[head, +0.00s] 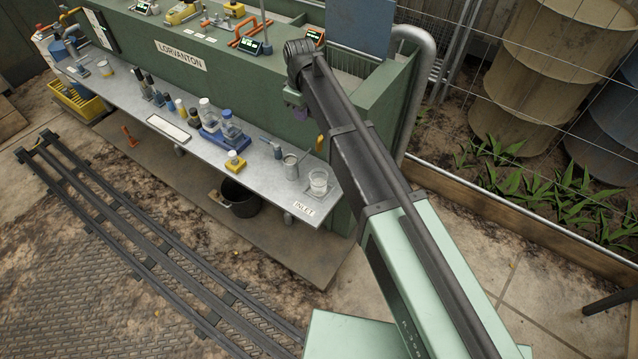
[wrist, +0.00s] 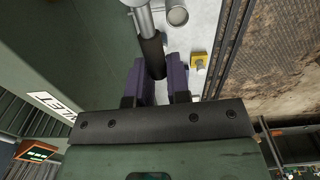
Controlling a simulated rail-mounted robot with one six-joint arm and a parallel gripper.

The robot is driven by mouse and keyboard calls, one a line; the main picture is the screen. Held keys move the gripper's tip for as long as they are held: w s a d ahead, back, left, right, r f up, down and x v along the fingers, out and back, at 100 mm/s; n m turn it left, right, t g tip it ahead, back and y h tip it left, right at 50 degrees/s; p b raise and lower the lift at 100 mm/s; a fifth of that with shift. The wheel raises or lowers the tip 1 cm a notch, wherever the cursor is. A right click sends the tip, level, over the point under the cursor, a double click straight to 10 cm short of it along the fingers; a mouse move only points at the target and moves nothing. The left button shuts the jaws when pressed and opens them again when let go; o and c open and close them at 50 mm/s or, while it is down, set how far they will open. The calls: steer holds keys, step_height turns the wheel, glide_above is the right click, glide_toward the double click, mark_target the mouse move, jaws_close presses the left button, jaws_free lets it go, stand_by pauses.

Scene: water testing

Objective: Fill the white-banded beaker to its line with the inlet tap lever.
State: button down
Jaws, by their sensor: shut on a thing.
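The beaker is not seen in the wrist view.
A metal cup (head: 290,166) stands left of the beaker; it also shows in the wrist view (wrist: 177,14). A yellow block with a knob (head: 235,163) sits near the bench's front edge. Bottles in a blue tray (head: 222,136) stand farther left. The green wall (head: 285,120) rises behind.

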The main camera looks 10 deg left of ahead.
steer(key=shift+w+m, duration=0.15)
steer(key=shift+m, duration=0.15)
steer(key=shift+d, duration=0.1)
steer(key=s+n, duration=0.2)
steer(key=n, duration=0.1)
steer(key=s+n, duration=0.1)
steer(key=n, duration=0.1)
steer(key=shift+s+a, duration=0.2)
steer(key=shift+a, duration=0.1)
stand_by(2.5)
